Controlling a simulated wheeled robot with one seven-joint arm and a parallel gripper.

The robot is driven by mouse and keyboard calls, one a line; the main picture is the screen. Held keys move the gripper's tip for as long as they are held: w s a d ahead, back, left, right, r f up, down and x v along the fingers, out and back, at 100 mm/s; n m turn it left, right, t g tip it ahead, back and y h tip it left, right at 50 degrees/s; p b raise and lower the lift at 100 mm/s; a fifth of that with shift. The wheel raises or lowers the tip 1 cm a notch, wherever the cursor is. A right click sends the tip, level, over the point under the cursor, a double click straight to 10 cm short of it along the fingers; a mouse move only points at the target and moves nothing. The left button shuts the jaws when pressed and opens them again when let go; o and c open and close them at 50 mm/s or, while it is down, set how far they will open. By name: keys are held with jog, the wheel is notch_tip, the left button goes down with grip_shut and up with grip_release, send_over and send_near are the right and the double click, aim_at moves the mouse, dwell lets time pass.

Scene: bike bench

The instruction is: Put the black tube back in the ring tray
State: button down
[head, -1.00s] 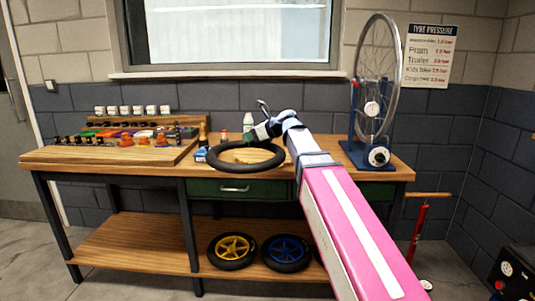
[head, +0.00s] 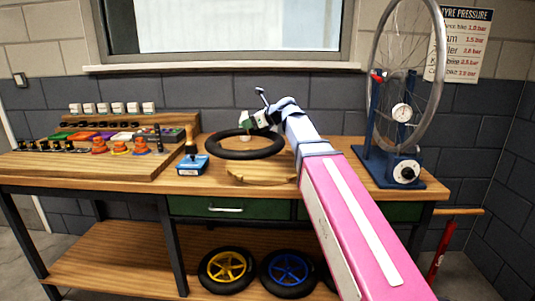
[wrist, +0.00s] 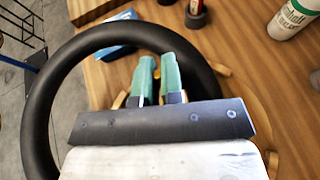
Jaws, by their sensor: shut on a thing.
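The black tube (head: 247,154) is a thick ring, held roughly level above the bench. My gripper (head: 262,120) is at its far side in the head view. In the wrist view my gripper's teal fingers (wrist: 157,70) are shut on the tube (wrist: 40,110), whose ring fills much of the picture. The ring tray (head: 262,174) is a round wooden piece on the bench under the tube, partly hidden by it. Its rim and pegs show partly in the wrist view (wrist: 262,128), below my gripper. The tube appears apart from the tray and set to its left.
A blue box (head: 192,166) and a small bottle (head: 191,145) stand left of the tray. A wheel stand (head: 404,173) stands to the right. A board of small parts (head: 95,162) fills the bench's left. A white bottle (wrist: 295,18) shows in the wrist view.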

jog(key=shift+w+d+f, duration=1.25)
jog(key=shift+f, duration=0.5)
jog(key=shift+w+d+f, duration=1.25)
jog(key=shift+d+f, duration=0.05)
jog(key=shift+f, duration=0.4)
jog(key=shift+w+d+f, duration=1.25)
jog(key=shift+f, duration=0.5)
jog(key=c, duration=1.3)
grip_release()
jog(key=shift+f, duration=0.1)
jog(key=shift+o, duration=0.2)
jog(key=v, duration=1.2)
